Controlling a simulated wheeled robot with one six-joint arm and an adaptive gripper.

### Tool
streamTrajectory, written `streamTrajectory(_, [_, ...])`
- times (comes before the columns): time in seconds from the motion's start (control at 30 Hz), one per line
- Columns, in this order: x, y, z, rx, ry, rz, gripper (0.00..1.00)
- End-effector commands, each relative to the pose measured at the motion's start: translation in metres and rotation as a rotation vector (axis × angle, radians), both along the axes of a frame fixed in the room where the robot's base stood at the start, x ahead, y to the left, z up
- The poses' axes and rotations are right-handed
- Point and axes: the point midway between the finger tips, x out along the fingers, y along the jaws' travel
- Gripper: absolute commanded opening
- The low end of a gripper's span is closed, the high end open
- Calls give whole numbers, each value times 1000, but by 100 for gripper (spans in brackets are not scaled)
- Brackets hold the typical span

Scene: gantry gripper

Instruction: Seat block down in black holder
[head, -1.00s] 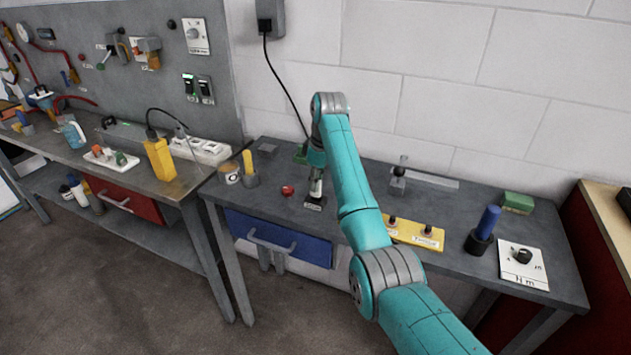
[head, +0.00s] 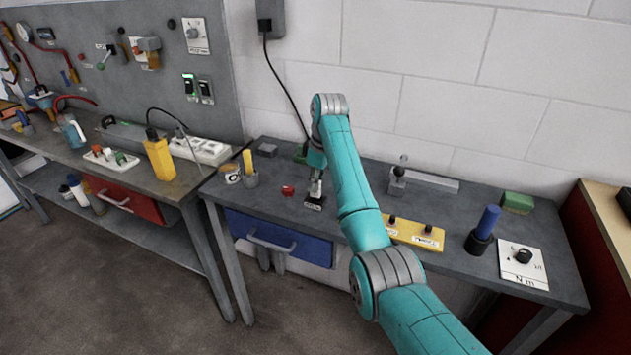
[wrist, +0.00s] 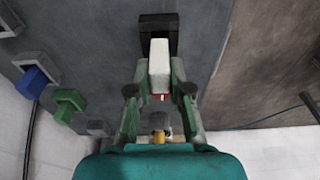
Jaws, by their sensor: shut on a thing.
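A pale, nearly white block (wrist: 159,62) stands out from between the fingers of my gripper (wrist: 160,92) in the wrist view. The fingers are shut on it from both sides. The black holder (wrist: 145,22) lies at the block's far end, which overlaps it in the picture. I cannot tell how deep the block's end sits in it. In the head view the black holder (head: 314,204) is on the grey bench, right below my gripper (head: 317,186). The block is too small there to tell apart clearly.
A red button (head: 288,190) is left of the holder, and a yellow panel (head: 413,232) to the right. A green socket (wrist: 68,105) and a blue block (wrist: 31,83) stand near the back wall. The bench's front edge (head: 300,222) is close to the holder.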

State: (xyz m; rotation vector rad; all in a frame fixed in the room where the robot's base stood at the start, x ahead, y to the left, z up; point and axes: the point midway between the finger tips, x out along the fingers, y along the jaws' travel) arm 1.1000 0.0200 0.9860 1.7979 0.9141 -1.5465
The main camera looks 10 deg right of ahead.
Motion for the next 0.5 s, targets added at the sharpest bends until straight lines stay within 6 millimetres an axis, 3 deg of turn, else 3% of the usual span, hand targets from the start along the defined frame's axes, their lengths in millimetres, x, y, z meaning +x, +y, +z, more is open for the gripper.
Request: streamTrajectory(0.5, [0,0,-11,-1,-1,0,0])
